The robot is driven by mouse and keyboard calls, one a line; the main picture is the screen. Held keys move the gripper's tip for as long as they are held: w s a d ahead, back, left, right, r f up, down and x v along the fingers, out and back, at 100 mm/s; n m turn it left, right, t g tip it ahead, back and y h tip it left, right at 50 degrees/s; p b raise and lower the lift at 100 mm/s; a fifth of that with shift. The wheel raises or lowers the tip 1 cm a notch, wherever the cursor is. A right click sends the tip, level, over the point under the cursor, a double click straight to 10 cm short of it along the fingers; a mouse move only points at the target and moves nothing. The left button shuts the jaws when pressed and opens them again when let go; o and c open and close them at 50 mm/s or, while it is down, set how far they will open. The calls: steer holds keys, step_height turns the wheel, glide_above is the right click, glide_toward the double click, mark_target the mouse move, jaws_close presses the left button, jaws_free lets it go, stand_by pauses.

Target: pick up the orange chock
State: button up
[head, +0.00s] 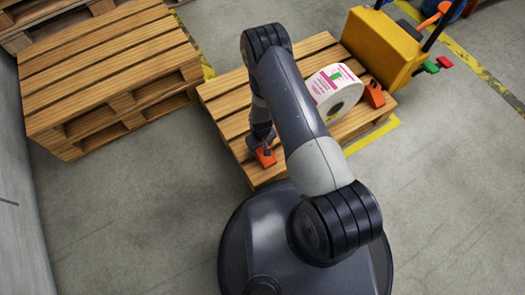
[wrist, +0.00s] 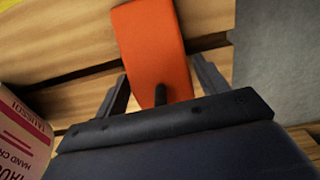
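An orange chock (head: 264,157) lies on the near left part of the wooden pallet (head: 222,88) in the head view. It fills the upper middle of the wrist view (wrist: 152,45). A short dark peg stands before its near end. My gripper (wrist: 160,68) is over the chock, with one finger on either side. The fingers are spread apart, with their tips close to the chock's sides; I cannot tell whether they touch it. In the head view my arm and gripper partly hide this chock. A second orange chock (head: 374,95) sits right of the label roll.
A white label roll (head: 337,88) with pink and green print rests on the pallet; its printed side seems to show in the wrist view (wrist: 22,140). A yellow machine (head: 383,48) stands behind right. Stacked pallets (head: 105,65) stand left. The floor at right is open.

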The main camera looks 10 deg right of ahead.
steer(key=c, duration=0.9)
steer(key=shift+r, duration=0.1)
